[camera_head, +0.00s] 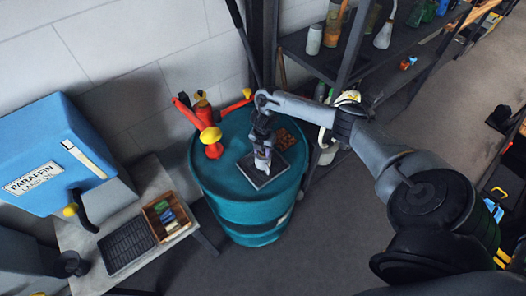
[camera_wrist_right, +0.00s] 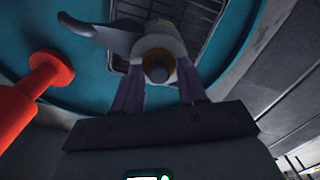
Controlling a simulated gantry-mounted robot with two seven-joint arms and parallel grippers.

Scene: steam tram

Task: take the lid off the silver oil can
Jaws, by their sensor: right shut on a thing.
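The silver oil can (camera_head: 262,164) stands on a dark slatted tray (camera_head: 277,171) on top of a teal drum. My right gripper (camera_head: 262,148) points down over it and hides most of its top. In the right wrist view the can (camera_wrist_right: 157,42) shows a grey spout or handle to the left. I cannot tell whether the lid is still seated. My left gripper is not in view.
The teal drum (camera_head: 240,222) also carries a red pump with a yellow knob (camera_head: 210,135), left of my gripper. A dark shelf (camera_head: 390,50) with bottles stands behind right. A blue paraffin tank (camera_head: 50,150) and a wooden box (camera_head: 168,215) are at left.

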